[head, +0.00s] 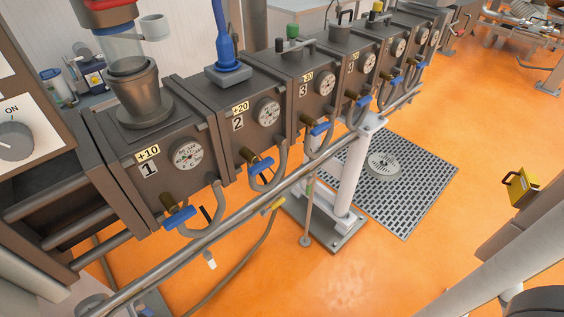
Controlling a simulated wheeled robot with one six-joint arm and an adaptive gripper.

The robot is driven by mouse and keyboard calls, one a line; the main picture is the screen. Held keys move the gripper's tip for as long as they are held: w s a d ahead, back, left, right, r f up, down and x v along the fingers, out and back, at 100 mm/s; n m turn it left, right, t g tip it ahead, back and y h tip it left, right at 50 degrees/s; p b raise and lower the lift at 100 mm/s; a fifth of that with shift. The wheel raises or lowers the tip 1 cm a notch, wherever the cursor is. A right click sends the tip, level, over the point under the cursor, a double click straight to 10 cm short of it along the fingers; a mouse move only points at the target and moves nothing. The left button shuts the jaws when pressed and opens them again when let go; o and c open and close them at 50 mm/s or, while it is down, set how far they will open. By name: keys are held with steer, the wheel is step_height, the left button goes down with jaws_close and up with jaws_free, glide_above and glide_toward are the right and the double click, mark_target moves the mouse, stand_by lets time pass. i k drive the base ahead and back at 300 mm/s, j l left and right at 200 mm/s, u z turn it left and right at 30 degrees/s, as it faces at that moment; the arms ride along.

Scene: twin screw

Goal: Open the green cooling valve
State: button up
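No valve plainly recognisable as a green cooling valve shows. A small green cap (293,31) sits on top of the block marked 3 (317,83). A tiny green spot (310,187) shows on the thin upright pipe below the row of blocks, too small to make out. The valves along the front of the blocks have blue handles, among them one under block 1 (180,218), one under block 2 (260,168) and one under block 3 (321,129). My gripper is not in view.
A long grey pipe (240,215) runs along the front of the machine. A white post (352,175) stands by a floor grate (420,190). Orange floor (400,275) is open in front.

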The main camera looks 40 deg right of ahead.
mark_target(309, 179)
steer(key=l, duration=2)
